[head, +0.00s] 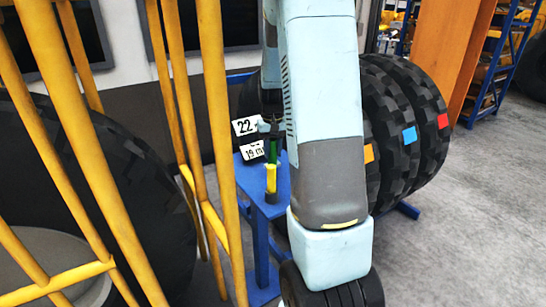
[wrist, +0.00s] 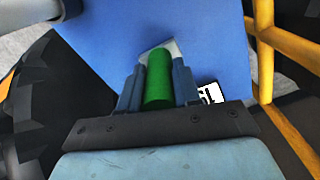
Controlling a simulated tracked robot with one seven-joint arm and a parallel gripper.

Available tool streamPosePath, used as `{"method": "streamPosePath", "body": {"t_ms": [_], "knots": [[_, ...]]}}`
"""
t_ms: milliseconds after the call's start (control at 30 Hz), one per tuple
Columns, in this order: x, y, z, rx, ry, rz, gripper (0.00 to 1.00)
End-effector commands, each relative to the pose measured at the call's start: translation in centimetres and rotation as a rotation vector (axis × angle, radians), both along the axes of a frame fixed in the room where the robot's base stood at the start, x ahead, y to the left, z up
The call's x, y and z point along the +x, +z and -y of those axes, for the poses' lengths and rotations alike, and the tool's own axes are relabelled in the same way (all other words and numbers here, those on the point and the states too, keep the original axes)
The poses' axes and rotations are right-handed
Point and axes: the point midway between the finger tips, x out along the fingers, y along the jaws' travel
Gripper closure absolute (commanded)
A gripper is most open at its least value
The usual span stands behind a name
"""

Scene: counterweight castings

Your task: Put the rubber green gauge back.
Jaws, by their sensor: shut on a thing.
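The green gauge (head: 272,148) shows as a thin green upright piece at the blue stand in the head view. In the wrist view it is a green cylinder (wrist: 159,80) between my fingers. My gripper (head: 271,130) is shut on it, one finger on each side, above the blue stand (head: 262,212). A yellow piece with a dark lower end (head: 271,180) lines up below the green; I cannot tell whether they are joined or touching. In the wrist view the blue top (wrist: 215,45) lies beyond, with a pale patch (wrist: 172,46) behind the green cylinder.
Yellow bars (head: 215,130) stand close to the left of the stand. Tags reading 22 (head: 244,126) and 19 (head: 253,151) are beside my gripper. Large tyres (head: 420,120) with coloured patches stand to the right. Grey floor (head: 470,220) is open at the right.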

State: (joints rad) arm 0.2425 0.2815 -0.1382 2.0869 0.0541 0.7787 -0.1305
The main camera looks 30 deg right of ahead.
Motion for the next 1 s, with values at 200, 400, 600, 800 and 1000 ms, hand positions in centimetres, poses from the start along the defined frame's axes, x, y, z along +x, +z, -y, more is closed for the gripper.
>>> {"method": "streamPosePath", "body": {"t_ms": [200, 400, 600, 800, 1000], "knots": [[0.0, -2.6, 0.0, 0.001, 0.000, -0.002, 0.90], [0.0, -2.7, 0.0, 0.000, 0.001, -0.001, 0.94], [0.0, -2.7, -0.1, 0.000, 0.001, -0.001, 0.49], [0.0, -2.7, -0.1, 0.000, 0.001, -0.001, 0.42], [0.0, -2.2, -0.1, 0.000, 0.002, 0.000, 0.42]]}}
